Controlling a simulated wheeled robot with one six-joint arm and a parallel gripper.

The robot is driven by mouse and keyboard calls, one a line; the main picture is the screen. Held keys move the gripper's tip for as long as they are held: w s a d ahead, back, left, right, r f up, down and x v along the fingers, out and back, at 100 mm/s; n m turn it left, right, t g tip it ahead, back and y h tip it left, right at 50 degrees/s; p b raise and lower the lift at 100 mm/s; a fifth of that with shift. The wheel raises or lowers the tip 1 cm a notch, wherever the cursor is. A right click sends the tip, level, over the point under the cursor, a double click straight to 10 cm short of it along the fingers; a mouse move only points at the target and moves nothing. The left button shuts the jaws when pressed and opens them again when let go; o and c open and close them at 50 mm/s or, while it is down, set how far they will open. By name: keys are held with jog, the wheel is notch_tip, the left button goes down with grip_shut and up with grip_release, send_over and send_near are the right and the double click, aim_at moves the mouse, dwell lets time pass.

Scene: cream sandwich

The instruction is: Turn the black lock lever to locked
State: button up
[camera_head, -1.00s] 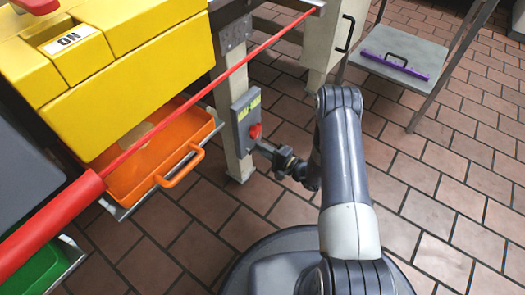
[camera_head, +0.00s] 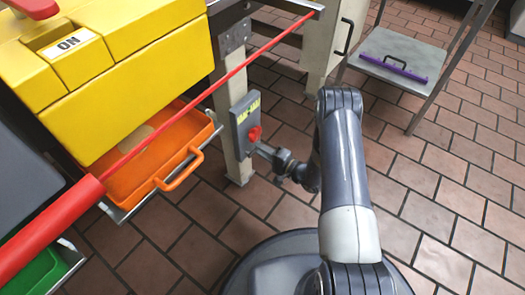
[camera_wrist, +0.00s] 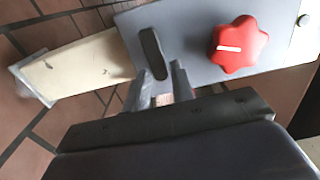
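The black lock lever (camera_wrist: 153,54) is a short rounded bar on a grey panel (camera_wrist: 190,30). In the wrist view it stands nearly upright, leaning slightly. My gripper (camera_wrist: 160,70) is open, its two fingers apart. The lever's lower end shows between the fingertips; I cannot tell whether they touch it. A red knob (camera_wrist: 238,46) with a white mark sits right of the lever. In the head view the panel (camera_head: 240,122) is on a cream table leg, with my gripper (camera_head: 262,149) close in front. The lever is not discernible there.
A yellow machine (camera_head: 110,75) marked ON stands at the left, with an orange tray (camera_head: 127,180) below it. A long red bar (camera_head: 190,105) slopes across the front. Tiled floor at right is clear.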

jog(key=shift+o, duration=1.4)
jog(key=p+v, duration=0.3)
jog(key=v, duration=0.7)
jog(key=shift+s+d, duration=0.3)
jog(key=shift+w+a, duration=0.1)
jog(key=b+x, duration=0.3)
jog(key=x, duration=0.7)
jog(key=shift+w+a, duration=0.2)
